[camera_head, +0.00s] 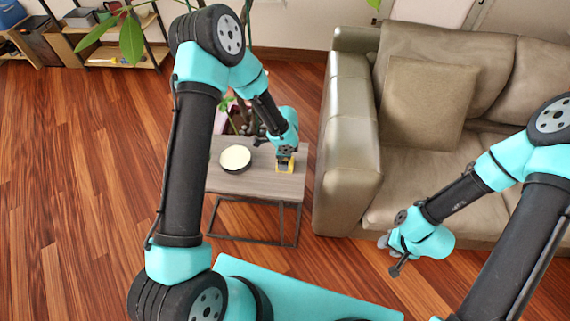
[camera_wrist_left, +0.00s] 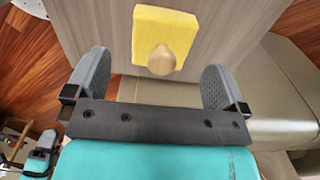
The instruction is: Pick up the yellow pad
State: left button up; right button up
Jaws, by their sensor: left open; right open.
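The yellow pad (camera_head: 291,165) lies near the right edge of the small grey-brown table (camera_head: 255,184), partly hidden by my left gripper (camera_head: 284,158). My left gripper (camera_wrist_left: 157,62) is open and empty, one finger to each side of the pad's near end, with clear gaps. My right gripper (camera_head: 389,255) is open and empty, in front of the sofa, far from the table.
A round dark dish with a cream top (camera_head: 235,157) stands left of the pad on the table. A beige sofa (camera_head: 349,150) stands close to the table's right side. A plant is behind the table. Wooden floor (camera_head: 85,190) is clear on the left.

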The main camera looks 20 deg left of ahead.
pick_arm(q)
jog(key=shift+w+f, duration=0.1)
jog(key=shift+f, duration=2)
jog(key=shift+c, duration=0.5)
jog(key=c, duration=0.9)
jog(key=shift+r, duration=0.2)
jog(key=shift+r, duration=1.65)
jog(key=s+d, duration=0.1)
jog(key=s, duration=0.4)
jog(key=s+d+r, duration=0.1)
jog(key=s+d, duration=0.1)
jog(key=s, duration=0.3)
jog(key=s+d, duration=0.2)
jog(key=s, duration=0.3)
jog(key=shift+s+r, duration=0.1)
jog(key=shift+r, duration=0.1)
